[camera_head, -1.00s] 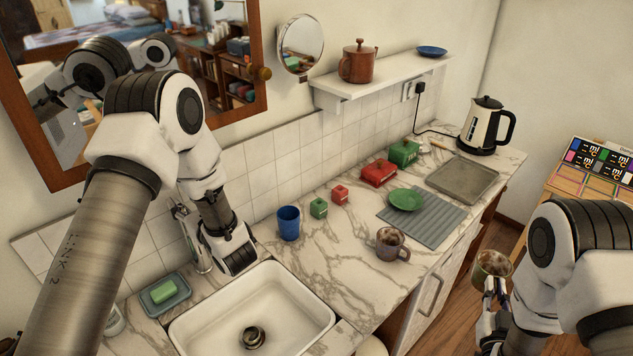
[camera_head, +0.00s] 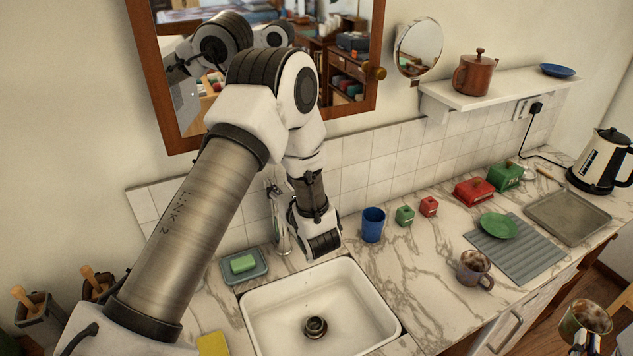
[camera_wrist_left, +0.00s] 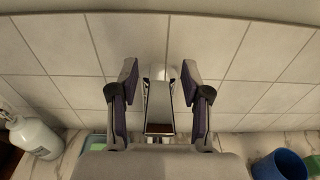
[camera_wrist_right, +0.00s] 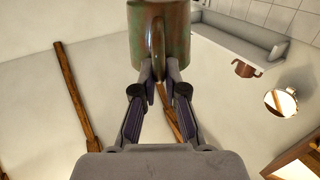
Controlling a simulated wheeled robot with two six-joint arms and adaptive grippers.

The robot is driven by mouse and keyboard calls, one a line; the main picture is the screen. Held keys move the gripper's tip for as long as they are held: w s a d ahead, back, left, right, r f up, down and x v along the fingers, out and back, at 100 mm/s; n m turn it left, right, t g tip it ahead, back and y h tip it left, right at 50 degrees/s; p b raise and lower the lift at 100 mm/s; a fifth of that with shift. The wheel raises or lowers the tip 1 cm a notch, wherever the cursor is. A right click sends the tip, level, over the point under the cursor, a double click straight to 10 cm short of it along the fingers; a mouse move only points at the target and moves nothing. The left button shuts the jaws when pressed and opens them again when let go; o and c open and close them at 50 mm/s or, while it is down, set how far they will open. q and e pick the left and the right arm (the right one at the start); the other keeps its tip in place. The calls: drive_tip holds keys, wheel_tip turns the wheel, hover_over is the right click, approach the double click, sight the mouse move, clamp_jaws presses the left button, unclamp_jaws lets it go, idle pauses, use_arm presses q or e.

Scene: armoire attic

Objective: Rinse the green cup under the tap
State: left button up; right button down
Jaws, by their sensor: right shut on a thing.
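The green cup (camera_head: 588,316), stained brown, is at the lower right edge of the head view, beyond the counter front. My right gripper (camera_head: 583,342) is shut on its handle; the right wrist view shows the cup (camera_wrist_right: 160,32) with the handle between the fingertips (camera_wrist_right: 160,75). The metal tap (camera_head: 279,222) stands behind the white sink (camera_head: 372,297). My left gripper (camera_head: 318,238) is beside the tap in the head view. In the left wrist view its open fingers (camera_wrist_left: 160,75) stand on either side of the tap (camera_wrist_left: 159,100). I see no running water.
A blue cup (camera_head: 373,225), small green (camera_head: 404,216) and red (camera_head: 428,206) blocks, and a stained mug (camera_head: 470,270) stand right of the sink. A green plate (camera_head: 498,226) lies on a grey mat (camera_head: 530,262). A soap dish (camera_head: 257,277) is left. The sink is empty.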

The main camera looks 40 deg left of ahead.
use_arm(q)
drive_tip(key=shift+a, duration=0.1)
drive_tip(key=v, duration=1.1)
drive_tip(key=shift+d+r, duration=0.1)
drive_tip(key=shift+d, duration=0.25)
use_arm(e)
drive_tip(key=shift+d, duration=0.1)
use_arm(q)
drive_tip(key=shift+s+d, duration=0.15)
drive_tip(key=shift+s, duration=0.1)
use_arm(e)
drive_tip(key=shift+a, duration=0.2)
